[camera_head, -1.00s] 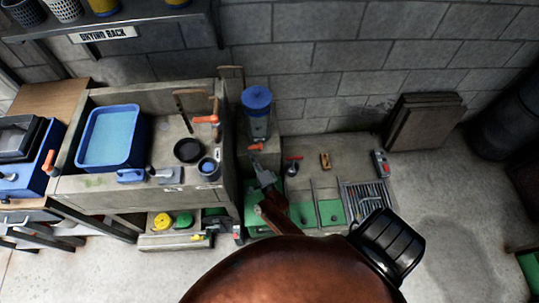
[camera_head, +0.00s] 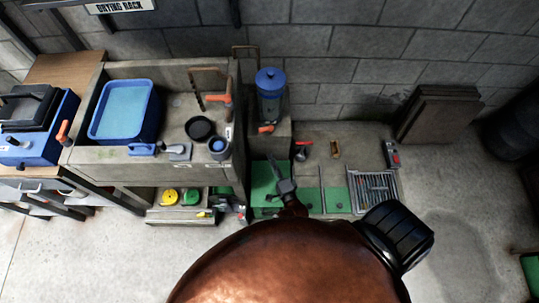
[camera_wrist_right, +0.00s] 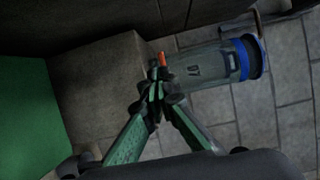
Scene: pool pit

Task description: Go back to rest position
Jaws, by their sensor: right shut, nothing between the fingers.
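My right gripper (camera_head: 281,178) shows in the head view beyond my copper-coloured body, over the green-topped low bench. In the right wrist view its two green-sided fingers (camera_wrist_right: 160,88) meet at the tips, shut with nothing between them. A clear canister with a blue lid (camera_head: 270,92) and an orange tap (camera_head: 266,129) stands on a concrete block behind the gripper. In the right wrist view the canister (camera_wrist_right: 215,65) lies just past the fingertips, apart from them as far as I can tell. My left gripper is in neither view.
A concrete sink holds a blue basin (camera_head: 123,111), a dark pan (camera_head: 199,128) and a blue cup (camera_head: 218,146). Right of the gripper are a metal grate (camera_head: 375,190) and a red-grey device (camera_head: 391,153). Brown boards (camera_head: 436,114) lean on the wall. Floor at right is mostly open.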

